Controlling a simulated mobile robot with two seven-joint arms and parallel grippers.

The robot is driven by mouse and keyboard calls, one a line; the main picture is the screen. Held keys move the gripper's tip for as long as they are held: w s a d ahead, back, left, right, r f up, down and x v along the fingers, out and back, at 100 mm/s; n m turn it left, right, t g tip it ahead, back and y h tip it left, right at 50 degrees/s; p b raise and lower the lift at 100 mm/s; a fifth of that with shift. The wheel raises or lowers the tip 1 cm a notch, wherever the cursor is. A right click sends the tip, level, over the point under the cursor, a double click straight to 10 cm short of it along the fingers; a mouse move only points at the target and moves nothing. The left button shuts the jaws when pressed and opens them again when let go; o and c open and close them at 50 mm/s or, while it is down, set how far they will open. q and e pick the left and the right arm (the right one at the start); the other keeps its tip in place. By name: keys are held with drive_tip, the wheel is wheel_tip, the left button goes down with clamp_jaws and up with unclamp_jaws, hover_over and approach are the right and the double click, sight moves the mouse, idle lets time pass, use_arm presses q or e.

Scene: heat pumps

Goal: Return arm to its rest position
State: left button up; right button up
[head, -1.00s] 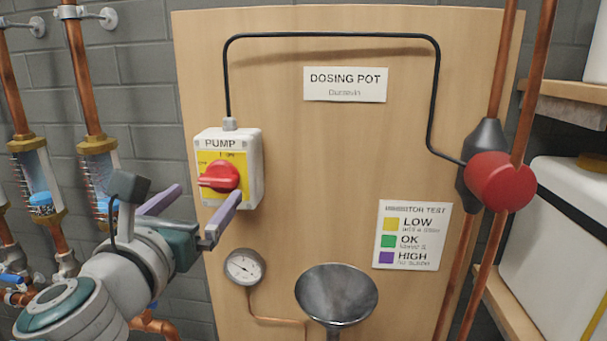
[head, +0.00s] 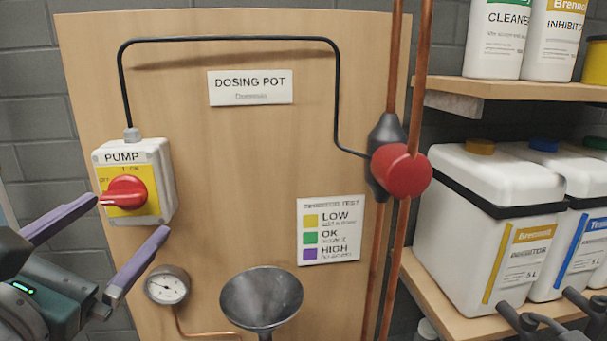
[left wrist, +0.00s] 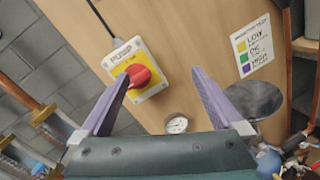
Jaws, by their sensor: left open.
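My left gripper (head: 112,245) is in the lower left of the head view, its two purple fingers spread apart with nothing between them. It is in front of the pump switch box (head: 152,160), which has a yellow plate and a red knob (head: 124,191). The knob's handle points left toward OFF. In the left wrist view the fingers (left wrist: 160,85) are also apart, and the red knob (left wrist: 139,76) shows beyond the left fingertip. I cannot tell whether that fingertip touches the knob.
A steel funnel (head: 262,300) and a pressure gauge (head: 167,285) are low by the board. A red round pump (head: 402,171) sits on copper pipes at right. Shelves (head: 530,90) hold bottles and large white canisters (head: 490,215).

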use_arm(q)
drive_tip(key=s+d+f+m+g+h, duration=0.35)
drive_tip(key=s+d+m, duration=0.2)
drive_tip(key=m, duration=0.55)
drive_tip(key=s+d+f+m+g+h, duration=0.35)
drive_tip(key=d+m+g, duration=0.2)
drive_tip(key=m, duration=0.55)
drive_tip(key=s+a+f+m+g+y, duration=0.2)
drive_tip(key=s+m+y, duration=0.1)
drive_tip(key=s+m, duration=0.25)
drive_tip(key=s+a+f+m+g+y, duration=0.2)
drive_tip(key=s+f+m+g, duration=0.1)
drive_tip(key=s+m, duration=0.3)
drive_tip(key=s+a+r+y+p, duration=0.1)
drive_tip(key=s+a+r+p, duration=0.1)
drive_tip(key=r+p, duration=1.4)
drive_tip(key=shift+s+r+g, duration=0.3)
drive_tip(key=shift+s, duration=0.2)
